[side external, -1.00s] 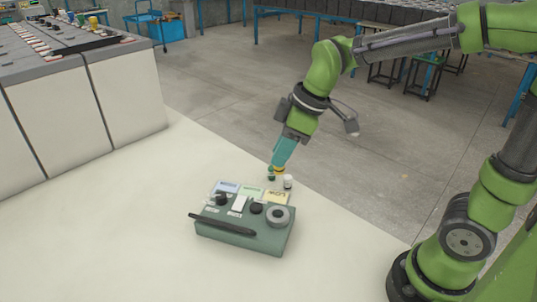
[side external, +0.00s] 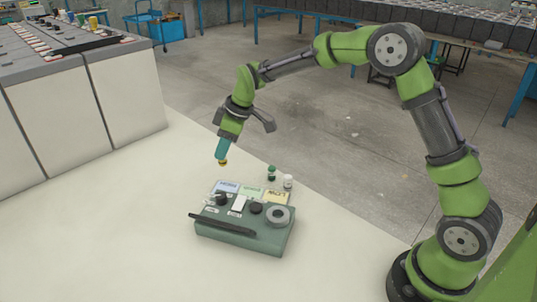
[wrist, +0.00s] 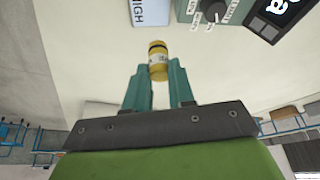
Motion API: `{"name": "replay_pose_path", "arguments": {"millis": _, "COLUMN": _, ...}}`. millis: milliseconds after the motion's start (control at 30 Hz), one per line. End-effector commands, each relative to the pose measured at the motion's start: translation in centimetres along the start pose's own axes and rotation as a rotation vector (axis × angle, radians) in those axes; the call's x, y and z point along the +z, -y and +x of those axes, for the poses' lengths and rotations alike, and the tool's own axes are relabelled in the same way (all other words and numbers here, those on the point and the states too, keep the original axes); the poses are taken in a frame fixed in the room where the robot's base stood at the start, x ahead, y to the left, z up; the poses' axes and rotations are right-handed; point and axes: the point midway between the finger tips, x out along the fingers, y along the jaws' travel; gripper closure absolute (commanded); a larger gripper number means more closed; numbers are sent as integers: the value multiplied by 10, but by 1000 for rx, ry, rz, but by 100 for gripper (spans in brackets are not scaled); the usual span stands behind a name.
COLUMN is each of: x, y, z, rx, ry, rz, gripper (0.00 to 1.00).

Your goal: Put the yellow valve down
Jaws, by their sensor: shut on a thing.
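The yellow valve (wrist: 158,62) is a small cylinder with a dark band near one end. My gripper (side external: 222,158) is shut on it; in the wrist view the fingertips (wrist: 158,75) close around its near end. In the side view the yellow valve (side external: 222,162) hangs under the fingertips, above the white table (side external: 120,235) and behind the left end of the green-grey device. It appears clear of the table and of the device.
The device (side external: 240,240) has knobs, a black bar and blue, green and yellow labelled panels. A green-capped vial (side external: 271,173) and a white vial (side external: 288,182) stand behind its right side. The table to the left is clear.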

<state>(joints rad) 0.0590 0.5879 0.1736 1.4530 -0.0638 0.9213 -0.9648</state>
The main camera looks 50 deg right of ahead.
Motion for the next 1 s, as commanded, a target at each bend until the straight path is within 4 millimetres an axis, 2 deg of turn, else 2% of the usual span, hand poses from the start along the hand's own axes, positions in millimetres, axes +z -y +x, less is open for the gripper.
{"name": "replay_pose_path", "arguments": {"millis": 133, "x": -3, "y": -3, "z": 4, "rx": -4, "ry": 2, "rz": -4, "gripper": 100}}
{"name": "replay_pose_path", "arguments": {"millis": 333, "x": 12, "y": -3, "z": 39, "rx": -6, "ry": 4, "rz": -6, "gripper": 100}}
{"name": "replay_pose_path", "arguments": {"millis": 567, "x": 20, "y": -3, "z": 57, "rx": -5, "ry": 2, "rz": -6, "gripper": 100}}
{"name": "replay_pose_path", "arguments": {"millis": 800, "x": 32, "y": -3, "z": 86, "rx": -5, "ry": 2, "rz": -7, "gripper": 100}}
{"name": "replay_pose_path", "arguments": {"millis": 1000, "x": 32, "y": -3, "z": 88, "rx": -3, "ry": 0, "rz": -7, "gripper": 100}}
